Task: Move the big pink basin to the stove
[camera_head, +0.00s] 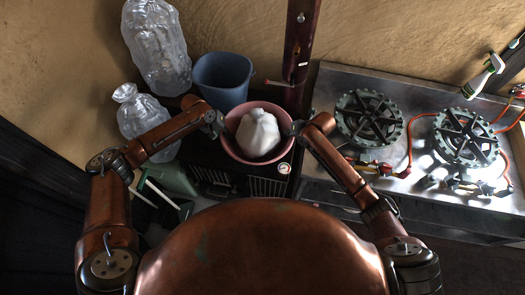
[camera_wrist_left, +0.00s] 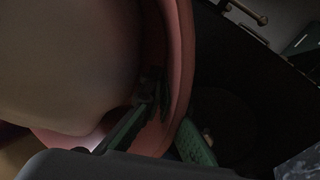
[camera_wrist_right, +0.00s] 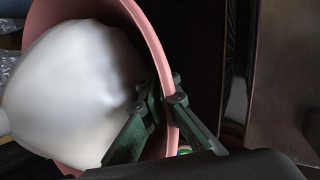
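The big pink basin (camera_head: 231,150) stands on a dark surface left of the stove, with a white rounded jug-like object (camera_head: 258,133) inside it. My left gripper (camera_head: 217,123) is at the basin's left rim. In the left wrist view its fingers straddle the rim (camera_wrist_left: 181,60), one inside and one outside; whether they press on it is unclear. My right gripper (camera_head: 296,128) is at the right rim. In the right wrist view its fingers (camera_wrist_right: 165,100) are closed on the pink wall, one on each side. The stove (camera_head: 410,185) is a metal counter with two round burners at the right.
A blue bucket (camera_head: 222,75) stands close behind the basin. A wooden post (camera_head: 299,40) rises behind, near the stove's left edge. Orange hoses (camera_head: 411,140) run by the burners (camera_head: 368,117) (camera_head: 466,136).

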